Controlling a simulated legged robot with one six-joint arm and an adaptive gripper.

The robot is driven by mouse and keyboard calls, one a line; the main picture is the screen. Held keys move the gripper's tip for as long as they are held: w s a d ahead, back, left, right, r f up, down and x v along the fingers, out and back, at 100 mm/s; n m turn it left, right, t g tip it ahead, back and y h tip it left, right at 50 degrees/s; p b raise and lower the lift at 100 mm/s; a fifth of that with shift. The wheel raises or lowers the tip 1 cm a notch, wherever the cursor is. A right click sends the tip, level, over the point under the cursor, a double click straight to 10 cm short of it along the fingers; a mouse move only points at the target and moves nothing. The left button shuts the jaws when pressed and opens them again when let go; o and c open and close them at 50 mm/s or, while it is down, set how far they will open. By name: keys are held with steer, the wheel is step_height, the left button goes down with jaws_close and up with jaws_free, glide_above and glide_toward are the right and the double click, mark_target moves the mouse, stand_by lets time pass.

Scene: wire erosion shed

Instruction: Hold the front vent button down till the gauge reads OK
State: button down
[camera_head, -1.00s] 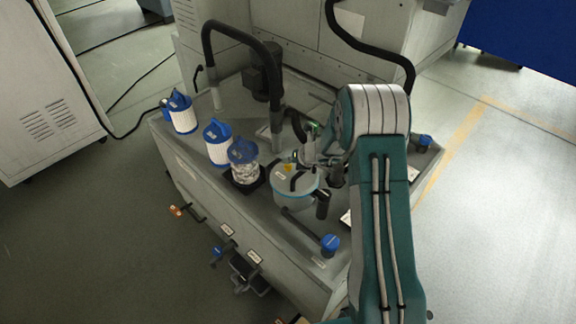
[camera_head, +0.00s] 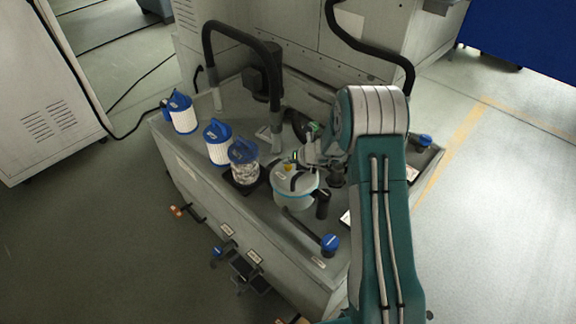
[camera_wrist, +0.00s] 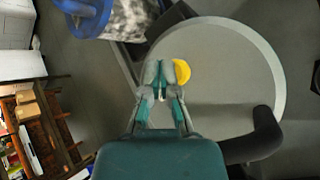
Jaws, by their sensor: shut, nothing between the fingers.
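The housing with a round grey lid (camera_head: 296,183) stands on the tank top in the head view. The same lid (camera_wrist: 215,85) fills much of the wrist view. A small yellow round piece (camera_wrist: 182,71) lies on the lid, partly behind my fingers; it also shows small in the head view (camera_head: 288,168). I cannot tell for sure that it is the front vent button. My gripper (camera_wrist: 161,95) is shut and empty, its tips just beside the yellow piece in the picture. Contact is unclear. In the head view my gripper (camera_head: 297,157) is over the lid's far side. No gauge reading is legible.
Blue-capped filters (camera_head: 218,145) and a clear canister (camera_head: 243,162) stand left of the housing. A black hose arch (camera_head: 242,33) rises behind. A black handle (camera_wrist: 262,135) stands by the lid. A blue-knobbed lever (camera_head: 330,243) is at the front edge.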

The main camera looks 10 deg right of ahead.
mark_target(289, 167)
steer(key=shift+s+f, duration=0.4)
steer(key=shift+f, duration=0.35)
steer(key=shift+d, duration=0.1)
stand_by(2.8)
steer(key=shift+r, duration=0.3)
steer(key=shift+d+r, duration=0.15)
stand_by(0.3)
steer(key=shift+w+a+r, duration=0.1)
steer(key=shift+a+r, duration=0.05)
steer(key=shift+r, duration=0.85)
steer(key=shift+w+a+r, duration=0.1)
steer(key=shift+a+r, duration=0.05)
steer(key=shift+r, duration=0.8)
steer(key=shift+d+r, duration=0.1)
steer(key=shift+r, duration=0.7)
